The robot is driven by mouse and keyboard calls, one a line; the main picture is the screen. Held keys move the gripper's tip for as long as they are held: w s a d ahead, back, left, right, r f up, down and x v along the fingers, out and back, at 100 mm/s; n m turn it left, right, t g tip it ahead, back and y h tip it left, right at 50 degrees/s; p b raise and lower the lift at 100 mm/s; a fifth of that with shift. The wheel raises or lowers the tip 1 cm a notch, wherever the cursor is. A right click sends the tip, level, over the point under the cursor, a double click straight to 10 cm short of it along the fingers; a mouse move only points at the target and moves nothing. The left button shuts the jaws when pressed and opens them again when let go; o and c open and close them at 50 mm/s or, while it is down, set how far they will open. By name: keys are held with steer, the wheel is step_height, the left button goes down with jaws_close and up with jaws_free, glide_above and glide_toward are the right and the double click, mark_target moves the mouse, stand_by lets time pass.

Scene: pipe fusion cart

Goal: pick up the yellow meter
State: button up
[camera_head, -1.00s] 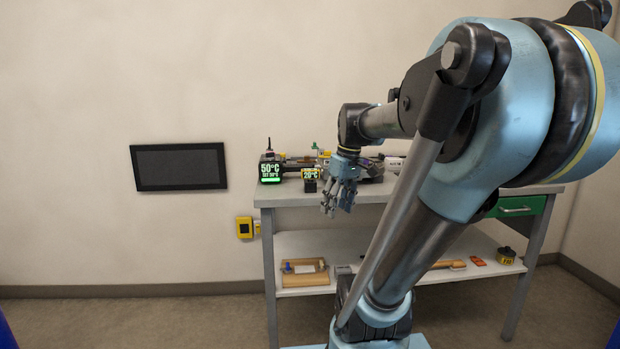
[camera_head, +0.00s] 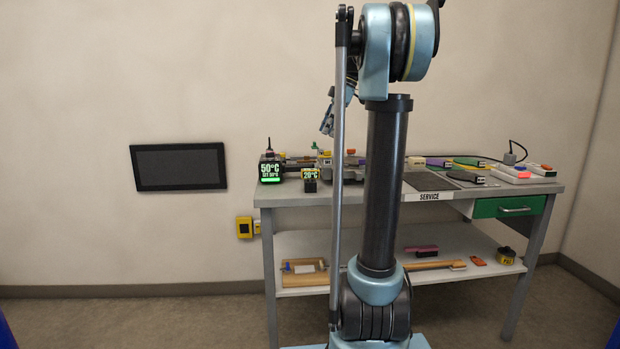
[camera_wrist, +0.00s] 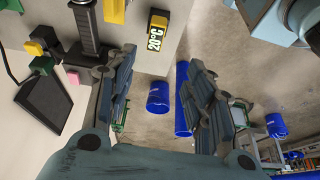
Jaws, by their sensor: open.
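The yellow meter (camera_head: 310,177) is a small yellow and black block with a "20°C" display, near the front left edge of the cart top. In the wrist view the meter (camera_wrist: 157,32) lies beyond my fingertips, above the gap between them. My gripper (camera_head: 327,122) hangs above and a little right of the meter in the head view, partly hidden by my arm. In the wrist view my gripper (camera_wrist: 160,68) has its two fingers spread apart with nothing between them.
A black "50°C" unit (camera_head: 270,170) stands left of the meter. Grey fusion equipment (camera_head: 345,166) is behind and right of it. Cables and small devices cover the cart's right side. Blue drums (camera_wrist: 159,97) show on the floor in the wrist view.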

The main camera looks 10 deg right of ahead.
glide_toward(310, 170)
steer(key=x, duration=0.3)
steer(key=w+x, duration=0.1)
steer(key=x, duration=0.1)
steer(key=shift+d+f, duration=0.1)
steer(key=shift+x, duration=2.6)
steer(key=shift+w, duration=0.15)
steer(key=shift+c, duration=0.5)
jaws_close()
